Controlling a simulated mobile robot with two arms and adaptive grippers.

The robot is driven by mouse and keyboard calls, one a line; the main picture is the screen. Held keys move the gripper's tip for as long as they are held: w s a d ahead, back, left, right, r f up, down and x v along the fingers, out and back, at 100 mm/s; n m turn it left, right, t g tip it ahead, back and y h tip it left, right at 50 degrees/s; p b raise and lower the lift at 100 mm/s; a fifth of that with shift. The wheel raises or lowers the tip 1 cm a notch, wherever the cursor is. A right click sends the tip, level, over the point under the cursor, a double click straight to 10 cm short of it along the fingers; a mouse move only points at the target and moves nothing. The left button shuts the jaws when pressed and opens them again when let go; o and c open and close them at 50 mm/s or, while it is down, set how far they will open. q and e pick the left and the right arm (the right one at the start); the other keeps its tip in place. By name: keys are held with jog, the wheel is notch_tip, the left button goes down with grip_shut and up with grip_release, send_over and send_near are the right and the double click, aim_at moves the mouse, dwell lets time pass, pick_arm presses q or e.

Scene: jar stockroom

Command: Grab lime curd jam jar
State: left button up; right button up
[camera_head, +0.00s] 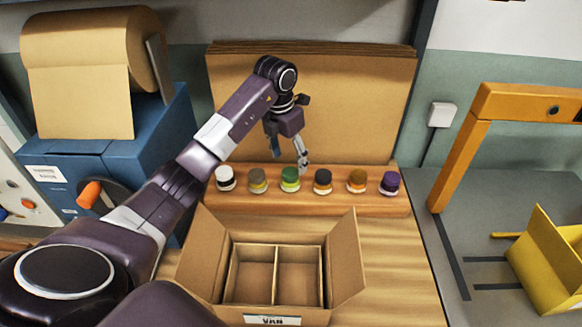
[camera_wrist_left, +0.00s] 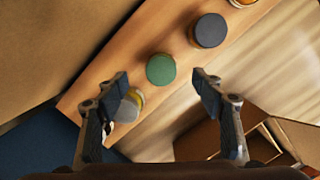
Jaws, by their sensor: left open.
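A jar with a green lid and yellow-green contents (camera_head: 290,180), likely the lime curd, stands upright in a row of jars on a wooden ledge (camera_head: 240,204). My left gripper (camera_head: 288,155) is open and empty, pointing down just above this jar. In the left wrist view the green lid (camera_wrist_left: 160,69) shows from above, a little beyond and between the open fingertips (camera_wrist_left: 163,88). Labels are too small to read. My right gripper is not in view.
Jars with a grey lid (camera_head: 258,180) and a dark lid (camera_head: 322,182) stand close on either side. White, orange and purple-lidded jars are farther out. An open divided carton (camera_head: 277,245) stands in front; cardboard sheets (camera_head: 355,110) stand behind.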

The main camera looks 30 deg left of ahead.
aim_at(290, 173)
pick_arm(q)
jog(key=shift+d+f, duration=0.15)
jog(key=shift+f, duration=0.7)
jog(key=shift+s+f+p, duration=0.1)
jog(key=shift+f+p, duration=0.3)
jog(key=shift+p, duration=0.15)
jog(key=f, duration=0.2)
jog(key=f+p, duration=0.1)
jog(key=shift+w+f+p, duration=0.2)
jog(key=shift+f+p, duration=0.1)
jog(key=shift+f, duration=0.05)
jog(key=shift+w+f, duration=0.1)
jog(key=shift+f, duration=0.45)
jog(key=shift+c, duration=1)
jog(key=c, duration=1.2)
jog(key=shift+c, duration=0.2)
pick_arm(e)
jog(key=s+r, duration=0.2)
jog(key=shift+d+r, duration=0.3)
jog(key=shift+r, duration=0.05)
